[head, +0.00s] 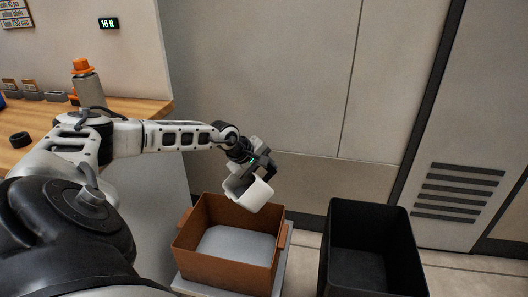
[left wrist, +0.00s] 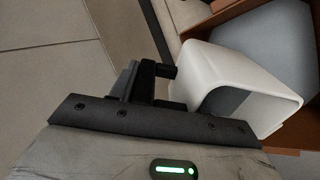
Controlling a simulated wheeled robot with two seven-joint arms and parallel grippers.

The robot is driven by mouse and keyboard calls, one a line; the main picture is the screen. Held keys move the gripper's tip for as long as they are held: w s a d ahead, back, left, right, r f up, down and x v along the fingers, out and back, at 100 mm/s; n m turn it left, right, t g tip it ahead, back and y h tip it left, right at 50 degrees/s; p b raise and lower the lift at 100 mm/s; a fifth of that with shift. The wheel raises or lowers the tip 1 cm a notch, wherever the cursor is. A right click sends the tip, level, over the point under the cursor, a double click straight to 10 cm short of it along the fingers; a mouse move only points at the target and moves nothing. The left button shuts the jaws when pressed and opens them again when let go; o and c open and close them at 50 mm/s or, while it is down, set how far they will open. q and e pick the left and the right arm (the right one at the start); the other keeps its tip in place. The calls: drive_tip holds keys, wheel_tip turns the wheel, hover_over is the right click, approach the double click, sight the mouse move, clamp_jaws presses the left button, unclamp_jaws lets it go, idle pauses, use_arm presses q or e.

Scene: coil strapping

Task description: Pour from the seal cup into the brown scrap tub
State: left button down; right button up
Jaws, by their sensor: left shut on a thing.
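The seal cup (head: 247,190) is white and hangs tilted over the brown scrap tub (head: 213,268). My left gripper (head: 255,164) is shut on it. In the left wrist view the cup (left wrist: 245,77) sits at the gripper's jaws (left wrist: 165,82), with the tub (left wrist: 226,11) beyond it. The tub is an open brown box with side handles and a flat light grey surface inside. The cup's contents are hidden, and no falling pieces show. My right gripper is not in view.
A black bin (head: 370,215) stands on the floor right of the tub. The tub rests on a light platform (head: 284,272). A wooden counter (head: 135,108) at the left holds a bottle with an orange top (head: 88,85) and a black ring (head: 20,140). Grey cabinets stand behind.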

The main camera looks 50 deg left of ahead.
use_arm(q)
drive_tip(key=shift+r, duration=0.1)
drive_tip(key=shift+t+b, duration=0.3)
drive_tip(key=shift+b, duration=0.05)
drive_tip(key=shift+r, duration=0.15)
drive_tip(key=shift+s+b, duration=0.1)
drive_tip(key=shift+b, duration=0.25)
drive_tip(key=shift+s+a+r+t+b, duration=0.15)
drive_tip(key=shift+t+b, duration=0.35)
drive_tip(key=shift+b, duration=0.25)
drive_tip(key=shift+r, duration=0.1)
